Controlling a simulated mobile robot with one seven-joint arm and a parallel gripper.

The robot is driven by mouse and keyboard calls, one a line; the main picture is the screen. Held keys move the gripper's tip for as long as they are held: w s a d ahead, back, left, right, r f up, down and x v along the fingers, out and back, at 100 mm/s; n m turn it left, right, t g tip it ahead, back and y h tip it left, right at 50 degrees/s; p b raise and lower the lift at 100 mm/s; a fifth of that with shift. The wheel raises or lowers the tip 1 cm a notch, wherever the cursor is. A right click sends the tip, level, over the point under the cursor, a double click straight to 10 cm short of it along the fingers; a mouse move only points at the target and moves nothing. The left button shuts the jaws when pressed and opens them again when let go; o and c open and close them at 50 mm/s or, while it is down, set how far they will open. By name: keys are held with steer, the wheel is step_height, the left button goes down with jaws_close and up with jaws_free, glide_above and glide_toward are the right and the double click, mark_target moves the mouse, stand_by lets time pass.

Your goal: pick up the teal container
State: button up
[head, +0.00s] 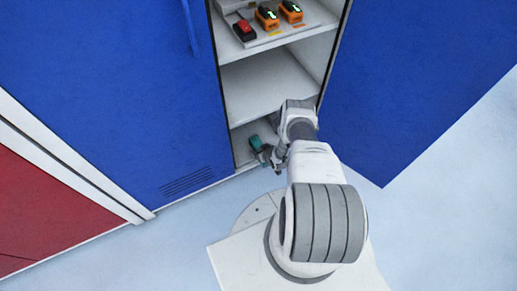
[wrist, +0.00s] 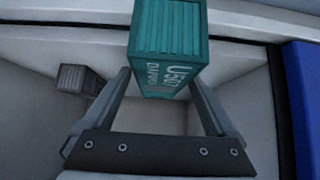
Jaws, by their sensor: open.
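The teal container (head: 256,143) is on the bottom shelf of the open blue cabinet, near the shelf's front edge. In the wrist view the teal container (wrist: 168,48) is a ribbed box with white lettering, cut off by the top edge. My gripper (wrist: 160,78) is open, with one finger towards each side of the container's near end. I cannot tell whether either finger touches it. In the head view my gripper (head: 266,156) is at the container, and my arm hides part of the shelf.
A dark grey ribbed box (wrist: 78,80) stands left of the teal container. The middle shelf (head: 265,85) above looks empty. The top shelf holds a red device (head: 244,29) and two orange ones (head: 267,18). Blue doors flank the opening.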

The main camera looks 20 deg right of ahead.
steer(key=c, duration=1.4)
jaws_close()
steer(key=shift+r, duration=0.1)
